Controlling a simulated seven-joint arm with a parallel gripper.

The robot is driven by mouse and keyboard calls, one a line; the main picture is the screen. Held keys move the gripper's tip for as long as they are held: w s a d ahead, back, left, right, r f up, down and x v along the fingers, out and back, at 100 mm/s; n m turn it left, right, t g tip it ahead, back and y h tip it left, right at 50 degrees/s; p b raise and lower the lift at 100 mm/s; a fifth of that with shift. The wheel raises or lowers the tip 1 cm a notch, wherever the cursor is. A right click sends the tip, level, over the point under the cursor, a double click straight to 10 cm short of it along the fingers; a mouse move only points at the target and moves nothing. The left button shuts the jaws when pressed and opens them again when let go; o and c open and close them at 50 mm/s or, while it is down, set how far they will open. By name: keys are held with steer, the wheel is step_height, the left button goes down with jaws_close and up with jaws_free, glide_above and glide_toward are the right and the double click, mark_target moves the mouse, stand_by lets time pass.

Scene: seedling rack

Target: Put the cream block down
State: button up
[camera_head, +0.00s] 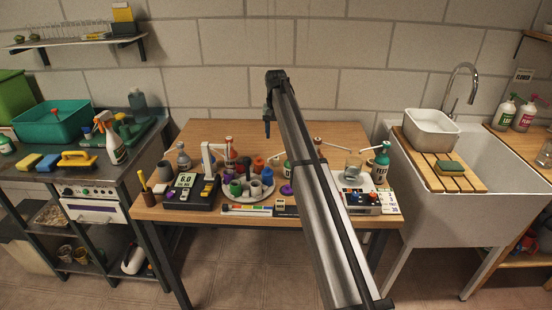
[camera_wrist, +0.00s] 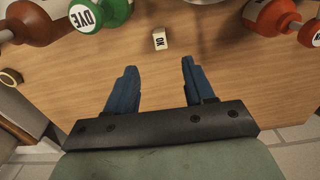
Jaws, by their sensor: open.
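The cream block (camera_wrist: 160,39) is a small cube with dark lettering on one face. In the wrist view it sits on the bare wooden tabletop, just beyond my fingertips and roughly in line with the gap between them. My gripper (camera_wrist: 159,67) has its two blue fingers spread wide with nothing between them. The fingers do not appear to touch the block. In the head view my gripper (camera_head: 267,128) hangs down over the back part of the wooden table (camera_head: 230,131). I cannot make out the cream block for certain in the head view.
In the wrist view a green bottle marked DYE (camera_wrist: 98,14) and a brown-red bottle (camera_wrist: 35,22) stand left of the block, and red bottles (camera_wrist: 270,18) stand right. A ring (camera_wrist: 10,77) lies at far left. Bare wood surrounds the block. A cluttered tray (camera_head: 250,196) stands nearer the front.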

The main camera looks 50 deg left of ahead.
mark_target(276, 161)
steer(key=shift+r, duration=0.1)
steer(key=f, duration=1.1)
steer(key=shift+w+a, duration=0.2)
stand_by(0.4)
steer(key=shift+c, duration=0.2)
steer(key=shift+r, duration=0.1)
jaws_close()
